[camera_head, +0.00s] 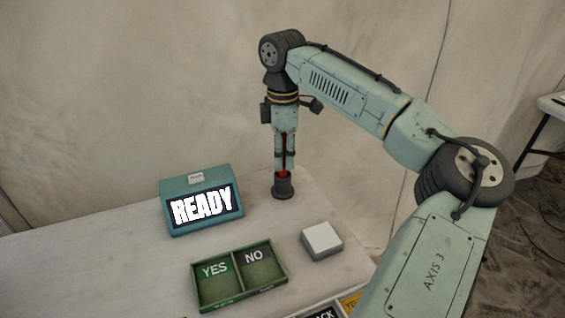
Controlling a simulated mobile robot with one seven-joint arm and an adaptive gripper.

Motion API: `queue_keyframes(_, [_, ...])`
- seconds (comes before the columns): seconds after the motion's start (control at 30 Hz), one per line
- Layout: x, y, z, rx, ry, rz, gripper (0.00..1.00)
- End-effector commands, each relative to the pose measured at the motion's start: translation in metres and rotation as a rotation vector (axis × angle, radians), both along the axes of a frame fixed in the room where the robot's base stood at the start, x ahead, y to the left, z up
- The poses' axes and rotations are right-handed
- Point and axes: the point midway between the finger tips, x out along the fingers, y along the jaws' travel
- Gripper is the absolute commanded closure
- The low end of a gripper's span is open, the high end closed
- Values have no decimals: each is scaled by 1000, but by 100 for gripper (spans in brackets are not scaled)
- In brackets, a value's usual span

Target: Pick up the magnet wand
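The magnet wand (284,174) shows as a thin red piece standing upright, its lower end at a dark round base (283,188) near the back edge of the table. My gripper (284,168) points straight down over it, with one finger on each side of the red part. The fingers are close to the wand, but I cannot tell whether they touch it. Most of the wand's upper part is hidden by the fingers.
A teal box with a READY screen (202,206) stands left of the wand. A green tray marked YES and NO (240,297) and a white-topped block (322,241) lie in front. Partly cut-off labelled items (352,300) sit at the lower edge. The table's left part is clear.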

Motion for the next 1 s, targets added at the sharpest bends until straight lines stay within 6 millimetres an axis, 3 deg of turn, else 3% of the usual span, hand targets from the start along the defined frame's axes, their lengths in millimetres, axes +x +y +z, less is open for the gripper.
queue_keyframes(0.4, [0,0,0,0,0,0,99])
queue_keyframes(0.73, [0,0,2,0,-1,0,100])
queue_keyframes(0.87, [1,1,15,1,-2,-1,100])
queue_keyframes(1.0, [1,1,43,1,-2,0,100])
